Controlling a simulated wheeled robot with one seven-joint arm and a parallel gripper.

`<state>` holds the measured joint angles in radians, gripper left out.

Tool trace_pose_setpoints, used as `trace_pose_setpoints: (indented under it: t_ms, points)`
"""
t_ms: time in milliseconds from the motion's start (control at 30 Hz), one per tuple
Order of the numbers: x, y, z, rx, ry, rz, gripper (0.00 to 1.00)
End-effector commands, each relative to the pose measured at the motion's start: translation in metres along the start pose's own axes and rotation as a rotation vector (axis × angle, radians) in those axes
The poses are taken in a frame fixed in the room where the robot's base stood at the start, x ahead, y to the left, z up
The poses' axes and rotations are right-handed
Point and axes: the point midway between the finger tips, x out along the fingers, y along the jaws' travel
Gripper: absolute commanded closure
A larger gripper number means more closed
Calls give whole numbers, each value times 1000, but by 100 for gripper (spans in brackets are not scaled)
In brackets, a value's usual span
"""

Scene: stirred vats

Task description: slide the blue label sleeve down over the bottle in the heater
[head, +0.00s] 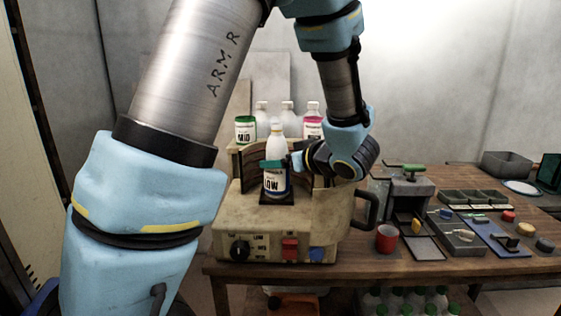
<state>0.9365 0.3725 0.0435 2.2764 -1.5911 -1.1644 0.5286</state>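A white bottle (277,137) stands upright in the beige heater (265,222), its neck and cap showing on top. A white sleeve with a blue edge, marked LOW (274,183), is around the bottle's lower part. A teal band (271,163) crosses the bottle just above the lettering; I cannot tell whether it belongs to the sleeve or to a fingertip. My gripper (290,162) reaches in from the right at the height of this band, close to the bottle. Its fingers are small and partly hidden, so their opening and any grip are unclear.
Behind the heater stand a green-topped MID container (245,130), a pink-labelled bottle (313,121) and pale bottles (287,116). A black handle (367,210) juts from the heater's right. A red cup (387,238) and several trays (473,199) occupy the table's right.

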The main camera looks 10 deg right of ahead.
Motion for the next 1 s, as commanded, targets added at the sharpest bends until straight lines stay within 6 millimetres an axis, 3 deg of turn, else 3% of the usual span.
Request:
trace_pose_setpoints:
  t_ms: [33, 200, 533, 1000]
  points:
    - [0, 0, 0, 0, 0, 0, 19]
    - [0, 0, 0, 0, 0, 0, 0]
    - [-2, 0, -6, -3, 0, 1, 0]
    - [-29, 0, -81, -5, 1, 1, 0]
